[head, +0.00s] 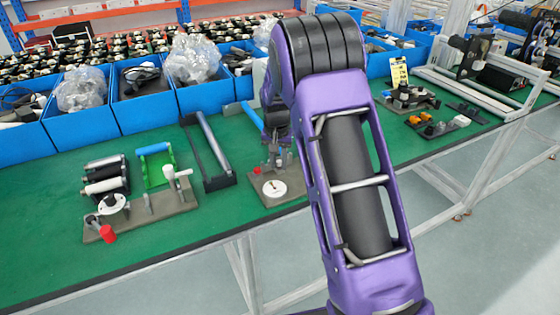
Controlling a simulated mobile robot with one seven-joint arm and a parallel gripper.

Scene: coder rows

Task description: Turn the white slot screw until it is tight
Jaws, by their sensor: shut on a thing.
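A white round disc (274,187) with a small dark mark at its middle lies on a grey-brown base plate (297,187) at the bench's front edge. It looks like the white slot screw, but its slot is too small to make out. My gripper (276,160) is low over the back of this plate, just behind the disc. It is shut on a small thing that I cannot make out. The arm hides part of the plate's right side. A second white disc (113,203) sits on another plate (160,214) to the left.
A red knob (107,234) and white-capped post (178,176) stand on the left plate. A green frame (156,165) and dark frame (207,150) stand behind. Blue bins (143,112) line the back. Green bench top (50,250) is clear at front left.

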